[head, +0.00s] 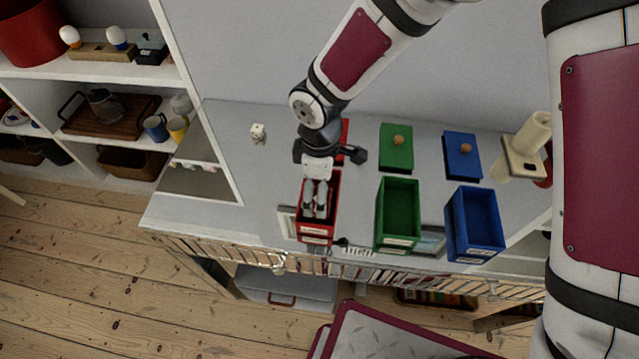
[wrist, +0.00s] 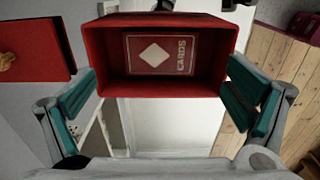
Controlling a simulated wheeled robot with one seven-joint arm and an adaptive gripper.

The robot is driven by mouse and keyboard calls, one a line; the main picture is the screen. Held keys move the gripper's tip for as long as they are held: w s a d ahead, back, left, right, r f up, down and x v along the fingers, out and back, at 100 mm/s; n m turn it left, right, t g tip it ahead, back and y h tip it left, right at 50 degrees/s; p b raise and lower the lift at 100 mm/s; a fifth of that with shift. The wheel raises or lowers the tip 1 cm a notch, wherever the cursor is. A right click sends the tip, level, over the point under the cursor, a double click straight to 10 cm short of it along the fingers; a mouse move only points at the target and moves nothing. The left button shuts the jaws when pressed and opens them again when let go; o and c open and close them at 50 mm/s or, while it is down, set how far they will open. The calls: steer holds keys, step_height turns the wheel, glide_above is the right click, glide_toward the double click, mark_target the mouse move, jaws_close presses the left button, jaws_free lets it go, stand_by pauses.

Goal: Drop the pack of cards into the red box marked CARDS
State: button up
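The red box (head: 331,215) stands on the grey top with its labelled front toward the near edge. In the wrist view the red box (wrist: 103,55) is seen from above, open. A dark red pack of cards (wrist: 155,52) with a white diamond and the word CARDS lies flat inside it. My gripper (head: 315,203) is above the red box, pointing down. In the wrist view my gripper (wrist: 163,97) is open, its teal finger pads wide apart with nothing between them. In the head view the pack is hidden by my gripper.
A red lid (wrist: 35,50) with a wooden knob lies beside the box. An open green box (head: 398,212) and blue box (head: 474,223) stand to the right, with a green lid (head: 397,150) and blue lid (head: 462,158) behind.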

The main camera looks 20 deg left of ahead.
step_height(320, 180, up, 12)
stand_by(0.7)
stand_by(0.4)
steer(key=w+d+r+m+t, duration=0.1)
steer(key=d+r+m, duration=0.5)
steer(key=d, duration=0.4)
steer(key=w+d+r+m+t, duration=0.1)
steer(key=d+r+m+t, duration=0.15)
steer(key=d+r, duration=0.6)
steer(key=s+d+r+m, duration=0.2)
steer(key=s+d+m, duration=0.3)
steer(key=d, duration=0.3)
steer(key=s+d+r+m+t, duration=0.1)
steer(key=s+d+r+m, duration=0.1)
steer(key=s+d+m, duration=0.4)
steer(key=shift+s+d+r+m, duration=0.25)
steer(key=shift+d+m, duration=0.3)
steer(key=shift+d, duration=0.4)
